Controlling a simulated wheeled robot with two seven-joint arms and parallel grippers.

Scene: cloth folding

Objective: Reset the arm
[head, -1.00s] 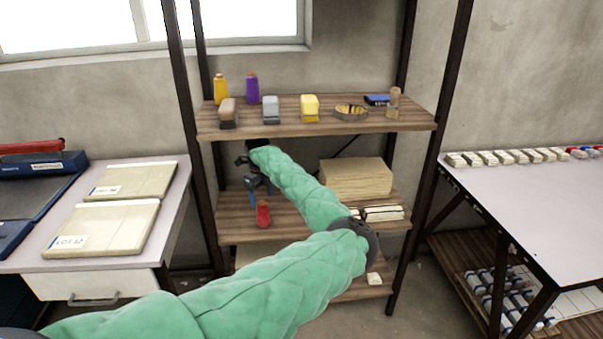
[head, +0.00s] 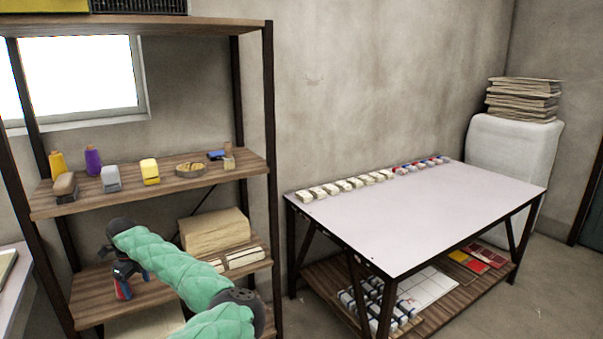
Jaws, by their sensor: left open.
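My left arm, in a green padded sleeve, reaches from the bottom of the head view to the middle shelf of the rack. My left gripper (head: 124,275) points down over that shelf at its left part. It is open. A small red object (head: 123,291) stands right under it or between its fingers; whether they touch is unclear. My right gripper is out of view.
The rack's upper shelf (head: 215,180) holds yarn cones, staplers and a round tin. A stack of brown boards (head: 215,231) lies right of my gripper. A white-topped table (head: 420,210) stands to the right, its middle clear. A cushioned block (head: 514,165) bears stacked cloths.

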